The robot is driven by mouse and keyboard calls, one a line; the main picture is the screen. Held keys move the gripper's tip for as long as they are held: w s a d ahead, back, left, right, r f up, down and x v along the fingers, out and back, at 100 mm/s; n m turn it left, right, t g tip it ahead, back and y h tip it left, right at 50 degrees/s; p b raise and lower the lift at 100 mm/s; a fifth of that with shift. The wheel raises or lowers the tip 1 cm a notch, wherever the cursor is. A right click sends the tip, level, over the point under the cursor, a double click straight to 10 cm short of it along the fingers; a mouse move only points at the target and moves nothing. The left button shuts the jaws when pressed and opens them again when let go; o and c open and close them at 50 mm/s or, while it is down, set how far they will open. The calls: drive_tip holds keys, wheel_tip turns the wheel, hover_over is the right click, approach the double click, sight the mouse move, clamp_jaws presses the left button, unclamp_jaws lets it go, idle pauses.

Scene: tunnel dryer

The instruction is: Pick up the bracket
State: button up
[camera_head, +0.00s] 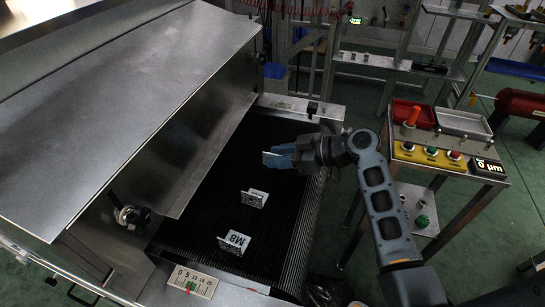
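A small pale bracket (255,198) stands on the dark ribbed conveyor belt (215,215), about mid-belt. A larger pale bracket marked M8 (234,242) stands nearer to me on the same belt. My gripper (274,157), with blue fingers, is over the far part of the belt, beyond both brackets and apart from them. A thin pale edge shows at the fingertips; I cannot tell whether it is another bracket or whether the fingers hold it. The finger gap is too small to make out.
The steel dryer hood (110,100) overhangs the belt's left side. A scale plate (192,282) sits at the near end. On the right, a stand carries a red tray (413,114), a grey tray (462,122) and a yellow button panel (430,155).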

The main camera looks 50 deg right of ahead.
drive_tip(key=shift+x, duration=0.8)
drive_tip(key=shift+c, duration=0.2)
clamp_jaws()
